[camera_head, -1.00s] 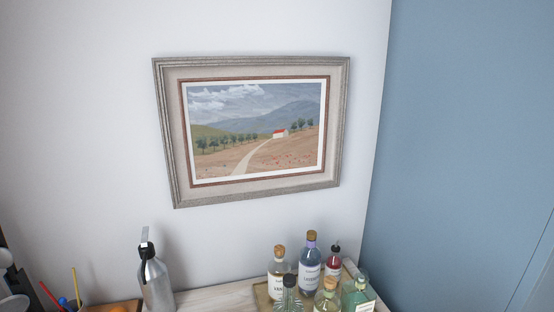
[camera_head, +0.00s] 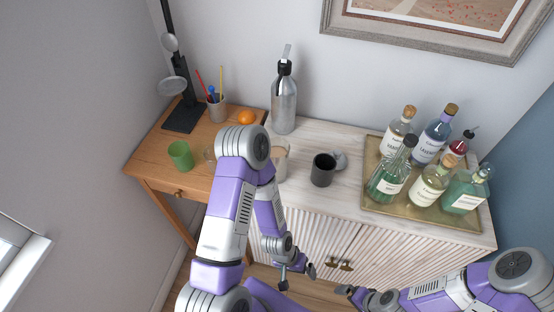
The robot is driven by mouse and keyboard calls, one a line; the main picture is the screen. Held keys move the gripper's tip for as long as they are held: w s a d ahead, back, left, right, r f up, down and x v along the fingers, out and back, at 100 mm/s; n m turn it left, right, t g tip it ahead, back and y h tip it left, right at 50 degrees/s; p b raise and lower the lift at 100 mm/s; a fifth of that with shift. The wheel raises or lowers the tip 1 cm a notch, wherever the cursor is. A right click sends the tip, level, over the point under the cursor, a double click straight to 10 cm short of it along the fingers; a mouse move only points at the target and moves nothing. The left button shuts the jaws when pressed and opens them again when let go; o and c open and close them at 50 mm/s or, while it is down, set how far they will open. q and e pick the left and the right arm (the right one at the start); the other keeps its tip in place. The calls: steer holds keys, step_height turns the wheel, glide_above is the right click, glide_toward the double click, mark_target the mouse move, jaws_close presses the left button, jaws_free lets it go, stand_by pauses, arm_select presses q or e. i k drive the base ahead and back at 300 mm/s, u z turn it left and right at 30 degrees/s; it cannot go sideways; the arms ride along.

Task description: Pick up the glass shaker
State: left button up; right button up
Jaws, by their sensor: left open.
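My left gripper (camera_head: 297,277) is open and empty. It hangs low in front of the ribbed cabinet, below the tabletops and well apart from the glass item. My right gripper (camera_head: 348,291) shows small at the bottom, in front of the cabinet; its jaw state is unclear.
A pale tumbler (camera_head: 281,158) is partly behind my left arm. A tray (camera_head: 408,215) holds several bottles. An orange (camera_head: 247,117) and pen cup (camera_head: 217,111) are on the side table.

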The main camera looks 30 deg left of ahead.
mark_target(280, 148)
steer(key=u, duration=1.55)
steer(key=k, duration=0.35)
steer(key=u, duration=1.8)
steer(key=i, duration=0.15)
steer(key=z, duration=1.35)
steer(key=i, duration=0.8)
steer(key=z, duration=0.95)
